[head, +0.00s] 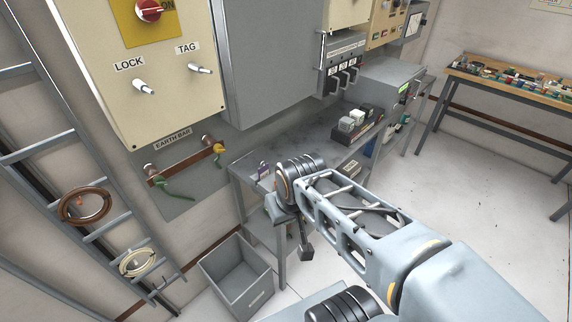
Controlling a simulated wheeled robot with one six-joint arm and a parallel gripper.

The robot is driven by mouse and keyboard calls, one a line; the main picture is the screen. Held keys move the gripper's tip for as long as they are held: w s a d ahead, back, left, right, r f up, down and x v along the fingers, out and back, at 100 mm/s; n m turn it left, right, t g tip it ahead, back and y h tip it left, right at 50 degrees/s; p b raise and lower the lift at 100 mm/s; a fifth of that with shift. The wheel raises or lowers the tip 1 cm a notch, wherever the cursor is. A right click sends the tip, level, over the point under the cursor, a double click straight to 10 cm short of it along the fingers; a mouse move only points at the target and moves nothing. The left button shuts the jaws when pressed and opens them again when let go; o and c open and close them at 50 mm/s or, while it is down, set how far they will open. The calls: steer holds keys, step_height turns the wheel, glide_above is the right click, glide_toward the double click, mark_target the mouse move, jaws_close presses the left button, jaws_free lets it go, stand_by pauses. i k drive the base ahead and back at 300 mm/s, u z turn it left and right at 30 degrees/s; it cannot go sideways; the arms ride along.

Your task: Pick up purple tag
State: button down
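A small purple and white tag (263,169) is at the near left end of the grey bench (300,148). It is small in the head view, and I cannot tell whether it lies flat or stands. My arm reaches in from the lower right, and its wrist joint is just right of the tag in the picture. My gripper (305,250) is partly hidden by my own arm and appears as a dark part below the wrist, in front of the bench. Its fingers cannot be made out clearly, and neither can anything between them.
A panel above has LOCK and TAG pegs (200,69). An earth bar (185,160) is below it. A grey open bin (237,275) stands on the floor. A black holder with blocks (357,122) is farther along the bench. A ladder rack with cable coils (86,206) is left.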

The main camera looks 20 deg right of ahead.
mark_target(263, 170)
steer(key=z, duration=0.15)
steer(key=k, duration=0.25)
steer(key=z, duration=0.8)
steer(key=i, duration=0.55)
steer(key=u, duration=2.9)
